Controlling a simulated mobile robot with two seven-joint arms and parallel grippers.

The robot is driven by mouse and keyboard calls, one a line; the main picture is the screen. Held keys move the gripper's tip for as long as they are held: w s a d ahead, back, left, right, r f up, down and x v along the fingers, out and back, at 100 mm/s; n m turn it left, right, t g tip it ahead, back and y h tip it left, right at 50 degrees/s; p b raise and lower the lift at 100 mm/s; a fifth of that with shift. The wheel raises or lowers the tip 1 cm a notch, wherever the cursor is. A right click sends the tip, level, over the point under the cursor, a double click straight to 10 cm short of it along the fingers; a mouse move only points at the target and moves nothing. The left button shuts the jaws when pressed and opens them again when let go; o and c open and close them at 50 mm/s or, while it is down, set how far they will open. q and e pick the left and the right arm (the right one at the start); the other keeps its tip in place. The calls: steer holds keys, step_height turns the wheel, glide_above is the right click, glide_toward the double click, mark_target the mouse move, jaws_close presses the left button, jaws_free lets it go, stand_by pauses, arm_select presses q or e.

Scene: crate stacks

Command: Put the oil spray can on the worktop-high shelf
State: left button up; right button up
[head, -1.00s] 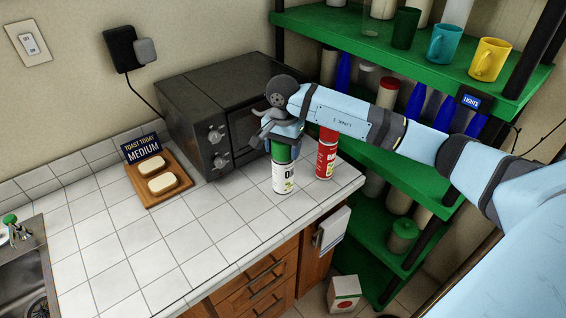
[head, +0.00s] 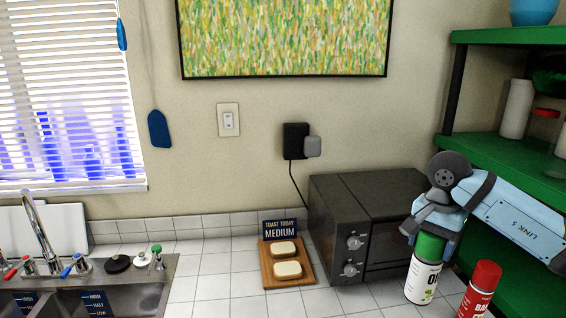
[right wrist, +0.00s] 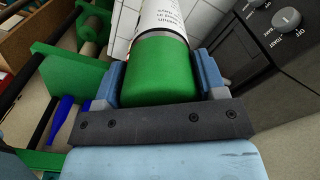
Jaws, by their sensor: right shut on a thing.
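The oil spray can (head: 424,280), white with a green cap, is upright by the oven's front right corner. My right gripper (head: 432,232) is shut around its green cap from above. In the right wrist view the green cap (right wrist: 160,72) fills the space between both fingers. I cannot tell whether the can's base touches the worktop. The green shelf unit (head: 500,150) stands at the right; a lower green board (head: 490,268), near worktop height, is partly hidden by my right arm. My left gripper is not in view.
A red can (head: 481,288) stands close to the oil can's right. A black toaster oven (head: 340,215) is just behind. A wooden board (head: 270,262) with two bread slices lies left of it. The sink (head: 130,290) is at far left. An upper shelf board holds a white bottle (head: 517,108).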

mark_target(413, 280)
steer(key=s+a+f+n, duration=0.1)
steer(key=f, duration=0.1)
steer(key=s+a+f+n, duration=0.1)
steer(key=a+f, duration=0.1)
steer(key=s+a+f+n, duration=0.1)
steer(key=f+n, duration=0.1)
steer(key=shift+s+a+f+p, duration=0.15)
steer(key=shift+s+a+p, duration=0.1)
steer(key=shift+a+p, duration=0.1)
steer(key=s+a+f+n, duration=0.5)
steer(key=s+f+n, duration=0.1)
steer(key=f, duration=0.1)
steer(key=shift+s+a+p, duration=0.3)
steer(key=shift+p, duration=0.05)
